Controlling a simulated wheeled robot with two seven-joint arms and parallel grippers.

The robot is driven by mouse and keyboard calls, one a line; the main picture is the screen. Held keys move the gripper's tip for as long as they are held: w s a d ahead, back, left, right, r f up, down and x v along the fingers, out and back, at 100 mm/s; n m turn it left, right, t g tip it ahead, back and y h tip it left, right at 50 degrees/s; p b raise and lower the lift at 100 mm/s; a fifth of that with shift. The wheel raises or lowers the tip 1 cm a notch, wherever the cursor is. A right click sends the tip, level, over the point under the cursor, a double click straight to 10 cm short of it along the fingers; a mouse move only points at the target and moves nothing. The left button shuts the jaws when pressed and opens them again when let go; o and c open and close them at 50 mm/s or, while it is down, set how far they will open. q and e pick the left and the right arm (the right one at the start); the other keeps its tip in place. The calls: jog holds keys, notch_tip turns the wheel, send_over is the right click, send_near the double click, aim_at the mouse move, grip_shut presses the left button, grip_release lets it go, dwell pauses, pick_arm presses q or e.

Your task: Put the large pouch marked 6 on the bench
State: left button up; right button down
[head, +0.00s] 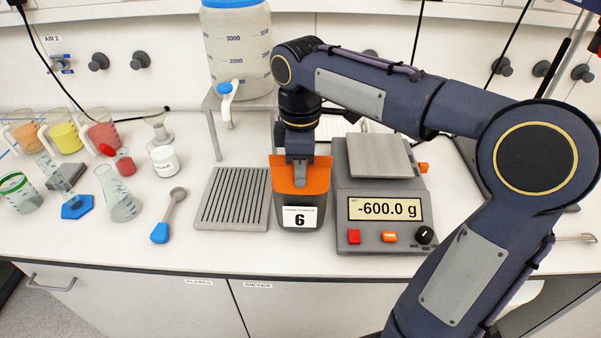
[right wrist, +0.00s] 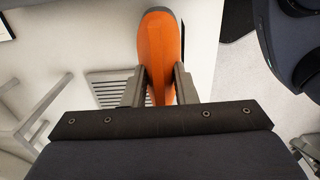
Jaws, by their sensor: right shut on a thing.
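The large pouch marked 6 (head: 300,217) is grey with an orange top and a white label. In the head view it stands upright at the middle of the bench (head: 215,244), between the grooved grey rack and the scale. My right gripper (head: 299,180) is above it, pointing down, shut on its orange top. In the right wrist view the orange top (right wrist: 157,50) is between the two fingers (right wrist: 158,88). I cannot tell whether the pouch's base touches the bench. My left gripper is not in view.
The scale (head: 383,215) reads -600.0 g, close to the pouch's right. The grooved rack (head: 234,198) is close on its left. A large water container (head: 238,50) on a stand is behind. Beakers, flasks and a blue-handled scoop (head: 168,215) are at left. The bench's front edge is near.

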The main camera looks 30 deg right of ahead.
jog(key=shift+f, duration=0.9)
jog(key=c, duration=1.2)
grip_release()
jog(key=shift+o, duration=0.2)
notch_tip(320, 180, up, 12)
jog(key=shift+r+p, duration=0.1)
jog(key=shift+p, duration=0.75)
jog(key=s+a+f+m+t+y, duration=0.2)
jog(key=s+f+m, duration=0.4)
jog(key=s+f, duration=0.2)
jog(key=s+a+f+m+t+y, duration=0.1)
jog(key=s+a+f+m+t, duration=0.1)
jog(key=s+f+m, duration=0.5)
jog(key=shift+s+a+f+m+t+y, duration=0.15)
jog(key=shift+s+f+m+t+y, duration=0.2)
jog(key=shift+s+f+t, duration=0.6)
jog(key=shift+s, duration=0.15)
